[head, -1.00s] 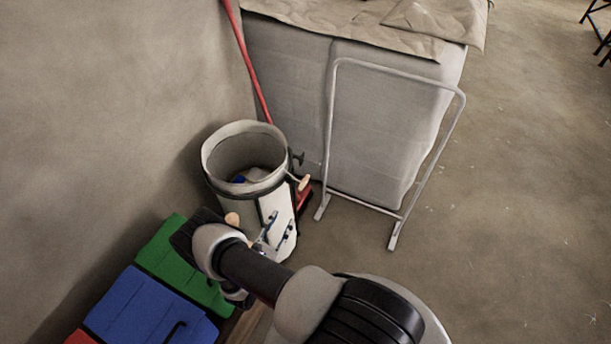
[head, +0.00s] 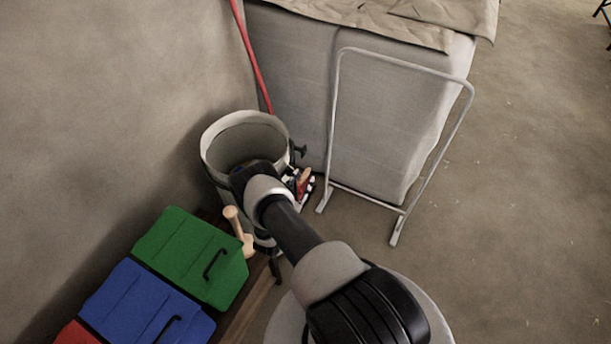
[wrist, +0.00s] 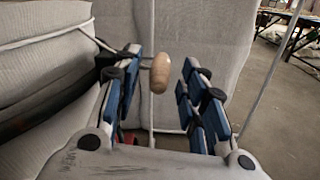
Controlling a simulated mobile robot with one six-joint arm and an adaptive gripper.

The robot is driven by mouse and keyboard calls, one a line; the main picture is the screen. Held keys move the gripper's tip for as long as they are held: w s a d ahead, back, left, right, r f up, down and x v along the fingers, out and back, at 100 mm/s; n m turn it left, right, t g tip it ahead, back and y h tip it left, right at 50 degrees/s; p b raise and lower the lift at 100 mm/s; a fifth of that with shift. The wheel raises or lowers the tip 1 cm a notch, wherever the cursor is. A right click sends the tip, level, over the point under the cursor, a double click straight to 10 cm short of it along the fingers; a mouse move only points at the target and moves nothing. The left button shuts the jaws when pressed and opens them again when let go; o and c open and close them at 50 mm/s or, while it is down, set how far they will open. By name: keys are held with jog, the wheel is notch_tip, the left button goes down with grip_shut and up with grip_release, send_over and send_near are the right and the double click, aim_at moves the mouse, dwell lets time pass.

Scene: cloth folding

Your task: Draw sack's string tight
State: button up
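The sack (head: 222,136) is a pale, round, open-topped bag standing by the wall, with a dark band below its rim. In the wrist view its side (wrist: 50,60) fills the left, with a pale string (wrist: 45,38) across it. A wooden toggle (wrist: 159,73) hangs at the string's end, between the blue-padded fingers of my gripper (wrist: 165,85). The fingers are open, with a clear gap on the toggle's right; I cannot tell whether the left finger touches it. In the head view my gripper (head: 304,185) is at the sack's right side, and my arm hides the sack's lower front.
Green (head: 188,250), blue (head: 140,305) and red (head: 76,335) lidded bins stand at lower left. A pale wooden piece (head: 237,228) stands beside the green bin. A metal frame (head: 333,120) stands before a covered block (head: 385,125). A red pole (head: 252,58) leans behind the sack. Floor at right is clear.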

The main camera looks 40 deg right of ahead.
aim_at(305, 174)
jog(key=shift+x, duration=1.9)
jog(key=shift+c, duration=0.4)
grip_shut()
